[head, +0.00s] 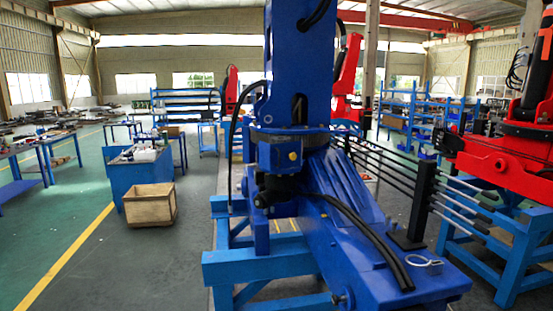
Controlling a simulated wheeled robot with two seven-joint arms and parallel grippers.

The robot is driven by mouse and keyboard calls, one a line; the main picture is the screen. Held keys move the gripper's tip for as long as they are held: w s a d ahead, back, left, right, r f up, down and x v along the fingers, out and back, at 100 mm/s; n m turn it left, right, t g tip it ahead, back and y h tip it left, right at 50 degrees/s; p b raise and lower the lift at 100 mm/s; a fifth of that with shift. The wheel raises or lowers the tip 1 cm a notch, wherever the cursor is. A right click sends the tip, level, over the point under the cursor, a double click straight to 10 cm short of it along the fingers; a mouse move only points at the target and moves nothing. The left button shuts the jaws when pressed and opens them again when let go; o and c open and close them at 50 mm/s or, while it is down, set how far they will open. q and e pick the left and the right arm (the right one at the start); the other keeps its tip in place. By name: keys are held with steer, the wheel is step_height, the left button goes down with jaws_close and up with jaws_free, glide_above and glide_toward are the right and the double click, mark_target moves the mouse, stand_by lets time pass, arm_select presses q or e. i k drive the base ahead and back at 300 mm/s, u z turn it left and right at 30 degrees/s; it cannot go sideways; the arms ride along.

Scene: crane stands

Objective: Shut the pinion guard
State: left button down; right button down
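A large blue crane (298,75) stands close in front of me, its column rising out of the top of the view. A round collar (290,141) sits at the column's foot, above a dark fitting with hoses. A broad blue beam (365,255) runs from there towards the lower right. I cannot tell which part is the pinion guard, or whether it is open or shut. Neither of my grippers shows in the head view.
A blue stand (255,268) carries the crane. A black post (420,200) with several rods stands on the right. A red crane (505,160) is at far right. A wooden crate (149,205) and a blue workbench (138,172) stand left. The grey floor at lower left is clear.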

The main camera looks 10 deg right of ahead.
mark_target(272, 157)
steer(key=i, duration=1.5)
steer(key=u, duration=0.35)
